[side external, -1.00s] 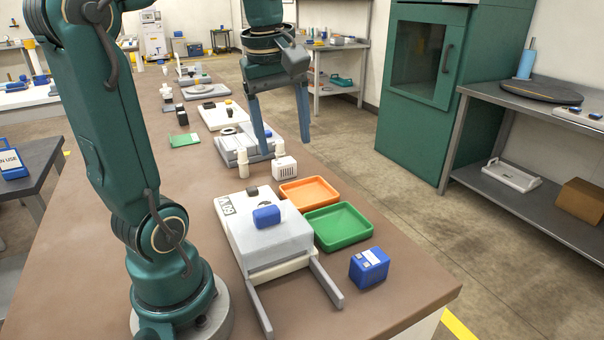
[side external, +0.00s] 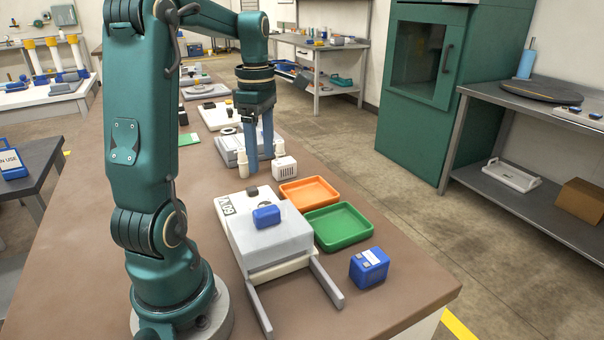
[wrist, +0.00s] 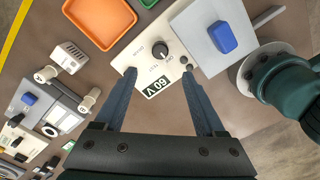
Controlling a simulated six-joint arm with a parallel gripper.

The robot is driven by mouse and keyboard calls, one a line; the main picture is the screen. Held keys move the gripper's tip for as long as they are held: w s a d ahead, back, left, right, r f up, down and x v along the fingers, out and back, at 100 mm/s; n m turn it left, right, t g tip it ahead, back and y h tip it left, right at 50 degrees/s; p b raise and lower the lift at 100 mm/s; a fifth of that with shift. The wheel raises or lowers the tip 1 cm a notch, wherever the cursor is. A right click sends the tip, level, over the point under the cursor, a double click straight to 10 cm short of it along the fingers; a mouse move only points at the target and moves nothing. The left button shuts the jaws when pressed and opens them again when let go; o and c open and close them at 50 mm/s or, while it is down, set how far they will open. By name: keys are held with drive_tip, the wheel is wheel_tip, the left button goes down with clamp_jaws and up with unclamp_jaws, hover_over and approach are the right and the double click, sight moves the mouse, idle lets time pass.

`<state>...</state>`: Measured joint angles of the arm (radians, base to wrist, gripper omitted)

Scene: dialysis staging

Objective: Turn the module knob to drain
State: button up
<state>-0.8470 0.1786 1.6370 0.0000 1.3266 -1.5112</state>
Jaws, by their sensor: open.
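The module (side external: 283,257) is a white and grey box on the brown bench, with a "60 V" label and a blue block on top. Its black knob (side external: 252,190) stands on the cream panel at the far end. My gripper (side external: 260,166) is open and empty, pointing down above the bench near the knob end. In the wrist view the fingertips (wrist: 159,68) lie either side of the knob, apparently without touching it.
An orange tray (side external: 309,182) and a green tray (side external: 372,232) lie right of the module. A blue box (side external: 369,267) sits near the bench's front. A white vented box (side external: 284,167) and white bottles stand close to my fingers. Bare bench (side external: 400,300) shows at front right.

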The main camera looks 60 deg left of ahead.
wheel_tip(320, 180, down, 12)
drive_tip(key=shift+r, duration=0.2)
idle(0.4)
clamp_jaws()
